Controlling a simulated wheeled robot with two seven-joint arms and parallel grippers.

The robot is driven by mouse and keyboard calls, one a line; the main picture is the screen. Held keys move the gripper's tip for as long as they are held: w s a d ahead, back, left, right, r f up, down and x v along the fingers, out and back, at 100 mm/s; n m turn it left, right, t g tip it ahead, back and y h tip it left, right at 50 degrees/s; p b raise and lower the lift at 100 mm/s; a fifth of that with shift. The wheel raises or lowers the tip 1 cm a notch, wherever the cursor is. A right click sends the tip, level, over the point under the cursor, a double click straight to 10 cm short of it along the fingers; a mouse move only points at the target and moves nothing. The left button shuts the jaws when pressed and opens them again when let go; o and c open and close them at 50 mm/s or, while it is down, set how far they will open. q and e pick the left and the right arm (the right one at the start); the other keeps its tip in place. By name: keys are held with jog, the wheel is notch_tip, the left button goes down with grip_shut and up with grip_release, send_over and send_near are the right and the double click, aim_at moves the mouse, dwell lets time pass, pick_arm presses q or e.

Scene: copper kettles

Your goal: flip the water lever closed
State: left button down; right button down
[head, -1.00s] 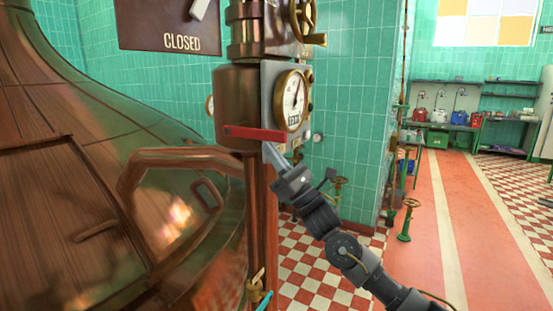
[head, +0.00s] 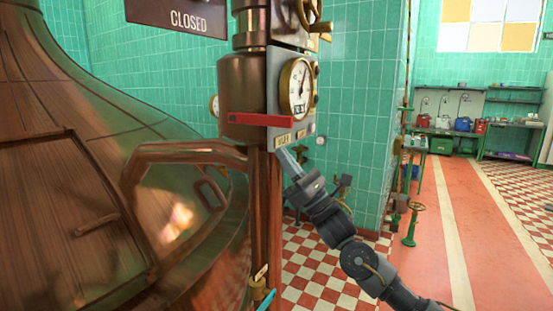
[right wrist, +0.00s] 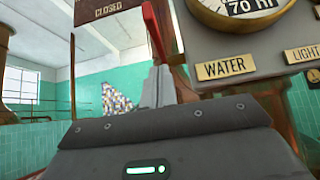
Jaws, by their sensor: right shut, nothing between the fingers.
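The red water lever (head: 275,119) lies about level across the front of the copper column and the grey gauge box in the head view. In the right wrist view the lever (right wrist: 155,35) rises just beyond my fingertips. The WATER label (right wrist: 225,68) is on the box right of it. My right gripper (head: 284,155) is shut and empty, its tip a little below the lever and the box's lower edge. In the wrist view its fingers (right wrist: 158,85) overlap the lever's lower end; I cannot tell whether they touch. My left gripper is not in view.
A round gauge (head: 299,89) is on the grey box, with a brass handwheel (head: 308,12) above. A CLOSED sign (head: 178,16) hangs upper left. The big copper kettle (head: 70,170) fills the left. Open floor (head: 440,230) lies right.

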jog(key=s+d+f+b, duration=0.2)
jog(key=s+d, duration=0.2)
jog(key=d, duration=0.2)
jog(key=shift+s+d+b, duration=0.15)
jog(key=shift+d+b, duration=0.1)
jog(key=shift+b, duration=0.05)
jog(key=shift+a, duration=0.1)
